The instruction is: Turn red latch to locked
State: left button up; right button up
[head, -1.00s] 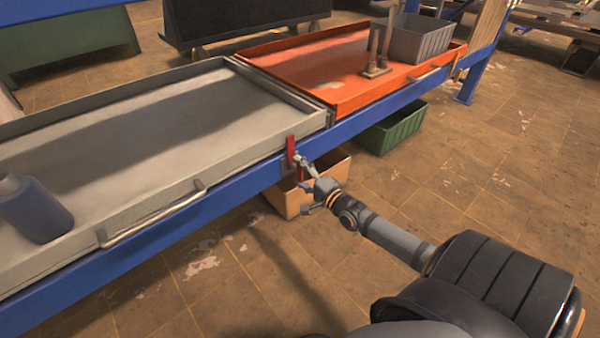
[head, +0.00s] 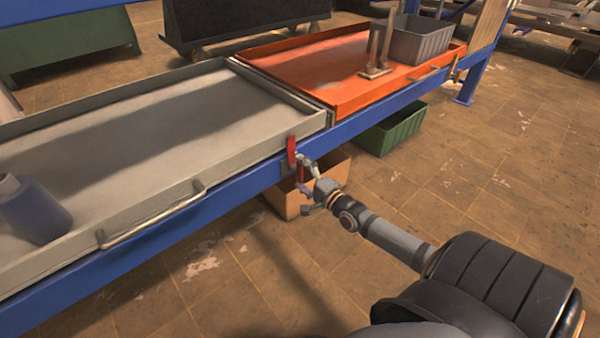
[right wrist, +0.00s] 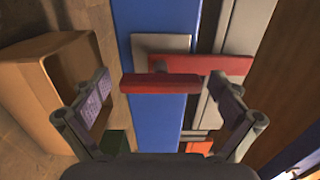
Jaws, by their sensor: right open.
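The red latch (head: 291,152) sits on the front of the blue rail, near where the grey tray meets the orange one. In the right wrist view the latch shows as a red handle bar (right wrist: 160,83) in front of a longer red strip (right wrist: 205,64) and a grey plate (right wrist: 160,43). My right gripper (head: 304,184) is at the latch from the front. In the right wrist view its open fingers (right wrist: 162,90) stand on either side of the red handle, with a visible gap at each side. Part of the latch is hidden behind the gripper in the head view. My left gripper is out of view.
The blue rail (head: 220,202) runs along the bench front. A metal handle (head: 155,217) juts from the grey tray (head: 130,110). A cardboard box (head: 287,203) lies below, close to my right gripper. A green crate (head: 392,130) is further right. Open floor lies in front.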

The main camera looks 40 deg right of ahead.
jog(key=s, duration=1.2)
jog(key=shift+d, duration=0.45)
